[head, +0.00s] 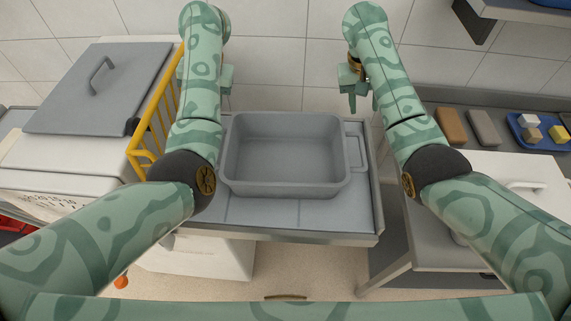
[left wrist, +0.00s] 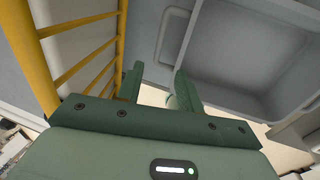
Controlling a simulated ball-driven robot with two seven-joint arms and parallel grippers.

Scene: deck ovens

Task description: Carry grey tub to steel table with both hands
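The grey tub (head: 290,185) is an empty rectangular open box. It sits level on a grey-topped stand with a steel front edge (head: 290,237). A loop handle (head: 356,153) shows at its right end. In the left wrist view the tub (left wrist: 245,50) and its left handle (left wrist: 176,30) lie beyond my fingertips. My left gripper (left wrist: 157,72) is open with nothing between its fingers, near that handle; in the head view my forearm partly covers it. My right gripper (head: 362,103) looks open and empty, behind the tub's right end and apart from it.
A yellow rail (head: 157,118) stands close left of my left gripper, beside a grey lidded box (head: 100,88). At right are a counter with brown and grey blocks (head: 452,126), a blue tray (head: 515,122) and a lower grey table (head: 432,245).

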